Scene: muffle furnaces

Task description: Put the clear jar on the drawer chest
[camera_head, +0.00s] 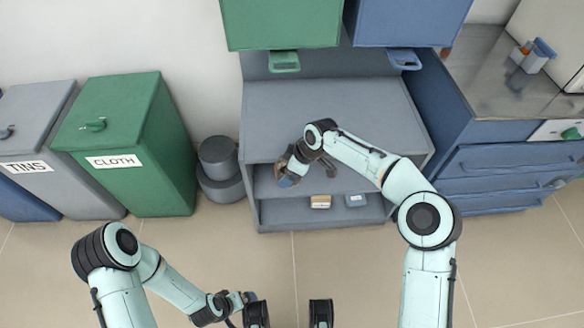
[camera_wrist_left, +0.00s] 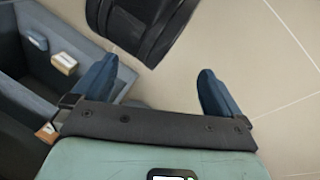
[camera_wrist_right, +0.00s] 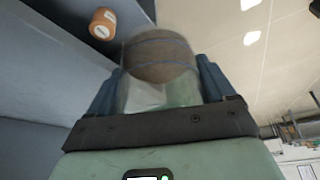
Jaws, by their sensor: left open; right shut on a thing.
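The clear jar (camera_wrist_right: 150,92) with a brown lid is between the fingers of my right gripper (camera_wrist_right: 158,88) in the right wrist view. My right gripper (camera_head: 288,180) is shut on it, at the front of the open grey shelf unit in the head view; the jar is mostly hidden there. The blue drawer chest (camera_head: 510,165) stands at the right, with a grey metal top (camera_head: 490,75). My left gripper (camera_head: 245,298) is low at the front, away from the shelf. It is open and empty in the left wrist view (camera_wrist_left: 158,95).
The shelf unit (camera_head: 330,100) holds a tan block (camera_head: 320,201) and a grey-blue box (camera_head: 355,200) low down. A small caddy (camera_head: 533,55) stands on the chest top; its left part is clear. Green cloth bin (camera_head: 135,130) and grey canisters (camera_head: 220,170) stand left.

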